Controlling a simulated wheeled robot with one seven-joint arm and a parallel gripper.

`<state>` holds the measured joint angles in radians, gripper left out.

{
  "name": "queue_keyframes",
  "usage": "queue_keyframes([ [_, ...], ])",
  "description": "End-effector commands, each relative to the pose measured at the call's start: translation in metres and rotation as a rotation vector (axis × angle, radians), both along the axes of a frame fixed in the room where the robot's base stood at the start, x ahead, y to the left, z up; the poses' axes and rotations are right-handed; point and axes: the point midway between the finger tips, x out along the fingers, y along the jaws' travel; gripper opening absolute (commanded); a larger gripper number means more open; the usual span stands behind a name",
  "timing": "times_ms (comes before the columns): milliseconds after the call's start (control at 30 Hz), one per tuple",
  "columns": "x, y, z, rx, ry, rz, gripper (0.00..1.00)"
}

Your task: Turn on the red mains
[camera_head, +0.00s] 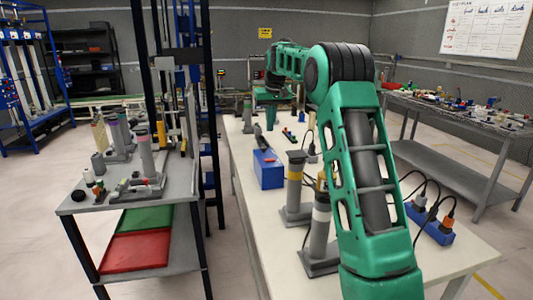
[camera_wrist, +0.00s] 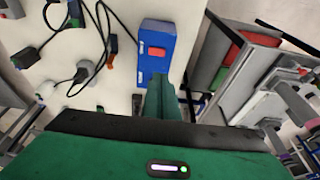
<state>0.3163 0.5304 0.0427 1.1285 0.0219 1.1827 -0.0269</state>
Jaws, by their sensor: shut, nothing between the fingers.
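In the head view my gripper (camera_head: 268,112) is small, beyond the box.
Grey cylinders with yellow and white bands (camera_head: 295,185) stand beside my arm. A blue socket strip (camera_head: 430,222) with black cables is at the right. A side table (camera_head: 185,178) with red and green trays below stands left, across a gap. Cables (camera_wrist: 98,35) lie beside the box.

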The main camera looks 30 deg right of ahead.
Motion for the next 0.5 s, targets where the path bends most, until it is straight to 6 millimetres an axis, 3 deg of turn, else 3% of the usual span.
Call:
queue_keyframes([
  [233, 0.004, -0.001, -0.016, 0.001, 0.002, 0.000, 0.00],
  [500, 0.017, -0.004, -0.063, 0.001, 0.004, 0.001, 0.00],
])
